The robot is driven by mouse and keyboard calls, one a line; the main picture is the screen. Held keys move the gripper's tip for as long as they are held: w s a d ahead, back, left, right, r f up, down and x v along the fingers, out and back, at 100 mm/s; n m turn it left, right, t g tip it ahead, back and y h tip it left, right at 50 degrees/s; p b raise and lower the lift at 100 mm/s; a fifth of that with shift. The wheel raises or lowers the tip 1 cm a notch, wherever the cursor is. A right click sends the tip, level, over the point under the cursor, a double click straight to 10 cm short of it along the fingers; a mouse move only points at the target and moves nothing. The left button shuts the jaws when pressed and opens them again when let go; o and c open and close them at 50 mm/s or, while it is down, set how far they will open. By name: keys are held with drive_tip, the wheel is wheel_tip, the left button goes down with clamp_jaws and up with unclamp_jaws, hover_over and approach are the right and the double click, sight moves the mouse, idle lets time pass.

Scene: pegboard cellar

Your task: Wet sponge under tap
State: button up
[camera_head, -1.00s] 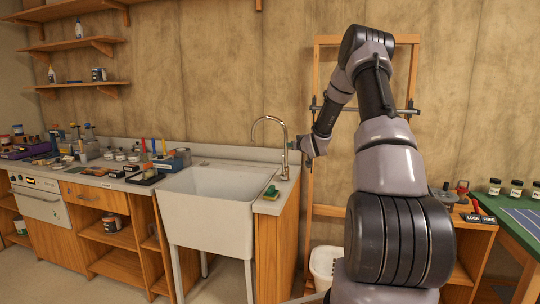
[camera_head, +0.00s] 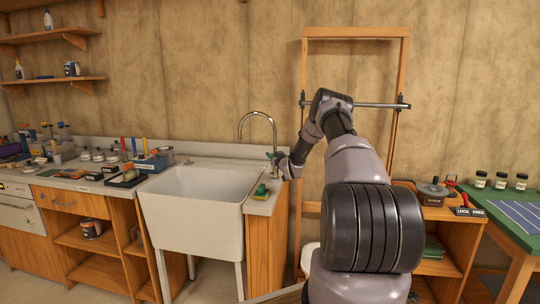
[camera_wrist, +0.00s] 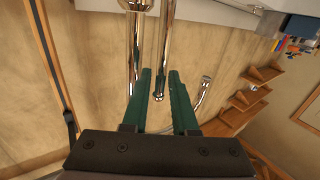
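The sponge (camera_head: 260,191), green with some yellow, lies on the counter strip at the right rim of the white sink (camera_head: 195,222). The chrome tap (camera_head: 240,124) arches over the back right of the sink. My gripper (camera_head: 274,156) is at the tap's right side, above and behind the sponge. In the wrist view my gripper (camera_wrist: 158,95) has its two green fingers apart. A slim chrome rod (camera_wrist: 162,60) with a rounded end shows between them; I cannot tell if they touch it. The spout end (camera_wrist: 206,82) is to the right. The sponge is not visible there.
Tools and a blue box (camera_head: 150,163) stand on the counter left of the sink. A wooden frame with a metal bar (camera_head: 375,105) is behind my arm. At the right are a wooden cabinet (camera_head: 460,235) and a green table (camera_head: 515,233) with jars.

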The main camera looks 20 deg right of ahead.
drive_tip(key=shift+w, duration=1.15)
clamp_jaws()
idle(0.6)
